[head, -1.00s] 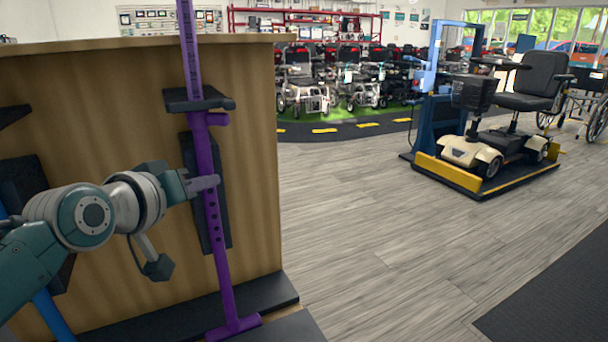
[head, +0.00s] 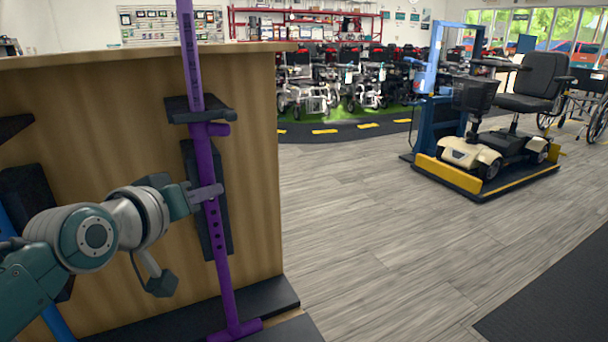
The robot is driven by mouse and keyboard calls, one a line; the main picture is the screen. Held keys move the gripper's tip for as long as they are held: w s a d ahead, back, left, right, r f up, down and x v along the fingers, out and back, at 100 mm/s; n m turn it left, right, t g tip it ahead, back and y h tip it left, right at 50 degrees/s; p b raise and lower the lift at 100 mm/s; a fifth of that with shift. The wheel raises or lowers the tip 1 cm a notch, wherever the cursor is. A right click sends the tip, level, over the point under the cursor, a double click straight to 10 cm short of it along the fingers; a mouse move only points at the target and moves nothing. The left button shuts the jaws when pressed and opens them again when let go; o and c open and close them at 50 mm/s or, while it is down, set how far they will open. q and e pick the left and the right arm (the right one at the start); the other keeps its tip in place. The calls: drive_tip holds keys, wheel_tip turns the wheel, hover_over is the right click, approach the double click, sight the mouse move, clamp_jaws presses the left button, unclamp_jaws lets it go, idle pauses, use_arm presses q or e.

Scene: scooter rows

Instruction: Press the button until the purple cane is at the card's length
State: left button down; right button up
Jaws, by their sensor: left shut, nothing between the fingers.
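The purple cane (head: 217,240) stands upright, slightly tilted, in front of a wooden panel, with its foot at the black base. A row of holes runs down its lower shaft and dark marks run along its upper shaft, which leaves the top of the view. No card can be made out. My right gripper is not in view.
The wooden panel (head: 110,110) stands close behind the cane, with a black base (head: 270,297) below. A blue cane (head: 55,318) is partly hidden at left. Open grey floor (head: 370,230) lies right, with a scooter (head: 480,150) on a blue and yellow lift beyond.

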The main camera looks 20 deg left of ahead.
use_arm(q)
drive_tip(key=shift+s+d, duration=0.1)
drive_tip(key=shift+d, duration=0.1)
drive_tip(key=s+d+p, duration=0.1)
drive_tip(key=d, duration=0.1)
drive_tip(key=s+d+p, duration=0.2)
drive_tip(key=shift+s, duration=0.1)
idle(0.5)
drive_tip(key=shift+a+f, duration=0.1)
idle(3.2)
drive_tip(key=s+d+f+m+t+b, duration=0.1)
drive_tip(key=m+b, duration=0.3)
drive_tip(key=b, duration=0.1)
drive_tip(key=s+d+f+m+t+b, duration=0.1)
drive_tip(key=m+t+b, duration=0.1)
drive_tip(key=m+b, duration=0.2)
drive_tip(key=s+f+m+t+b, duration=0.1)
drive_tip(key=f+m+t+b, duration=0.1)
drive_tip(key=m+b, duration=0.3)
drive_tip(key=shift+s+d+m+h+b, duration=0.15)
drive_tip(key=shift+d+m+h+b, duration=0.15)
drive_tip(key=shift+d+m+h, duration=0.1)
